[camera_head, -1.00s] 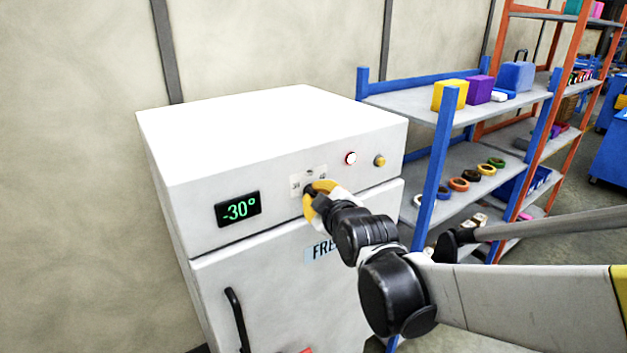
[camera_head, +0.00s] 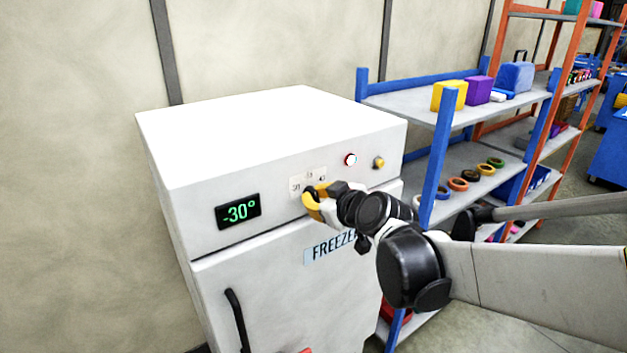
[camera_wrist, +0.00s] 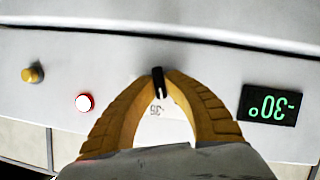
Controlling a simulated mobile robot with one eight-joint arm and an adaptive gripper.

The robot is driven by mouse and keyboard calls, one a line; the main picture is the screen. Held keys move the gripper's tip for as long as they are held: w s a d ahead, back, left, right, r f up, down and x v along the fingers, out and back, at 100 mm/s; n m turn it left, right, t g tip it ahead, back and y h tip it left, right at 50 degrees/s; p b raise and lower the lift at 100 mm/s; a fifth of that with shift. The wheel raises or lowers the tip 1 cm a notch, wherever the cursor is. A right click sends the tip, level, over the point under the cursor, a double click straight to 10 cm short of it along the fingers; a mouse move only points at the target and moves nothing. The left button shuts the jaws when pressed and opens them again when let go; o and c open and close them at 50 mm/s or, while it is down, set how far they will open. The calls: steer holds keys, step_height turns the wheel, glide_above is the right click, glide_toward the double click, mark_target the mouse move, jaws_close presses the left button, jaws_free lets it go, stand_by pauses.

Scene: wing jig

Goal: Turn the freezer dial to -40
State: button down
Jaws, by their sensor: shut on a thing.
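The white freezer (camera_head: 270,135) stands against the wall, and its green display (camera_head: 238,210) reads -30°. The display also shows upside down in the wrist view (camera_wrist: 270,105). The black dial (camera_wrist: 158,84) sits on the front panel between the yellow fingertips of my gripper (camera_wrist: 160,76). My gripper (camera_head: 311,203) is shut on the dial in front of the panel. In the head view the dial is mostly hidden by the fingers. A scale label (camera_head: 308,181) with small numbers shows above the dial. One mark reading 35 shows between the fingers in the wrist view.
A lit red-rimmed button (camera_head: 351,160) and a yellow knob (camera_head: 379,163) are right of the dial on the panel. The freezer door has a black handle (camera_head: 237,320). A blue-posted shelf (camera_head: 440,150) with boxes and rings stands close on the right.

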steer(key=m+g+y, duration=0.1)
steer(key=m, duration=0.1)
steer(key=m+y+b, duration=0.1)
steer(key=m, duration=0.1)
steer(key=shift+w+d+g+y, duration=0.1)
steer(key=shift+w+g+y, duration=0.05)
steer(key=shift+g+y, duration=0.2)
steer(key=m+g+y+b, duration=0.1)
steer(key=m+y+b, duration=0.1)
steer(key=m, duration=0.2)
steer(key=shift+m+y, duration=0.25)
steer(key=shift+m, duration=0.05)
stand_by(0.5)
steer(key=c, duration=1.6)
jaws_free()
steer(key=shift+o, duration=0.7)
steer(key=shift+w+f, duration=0.1)
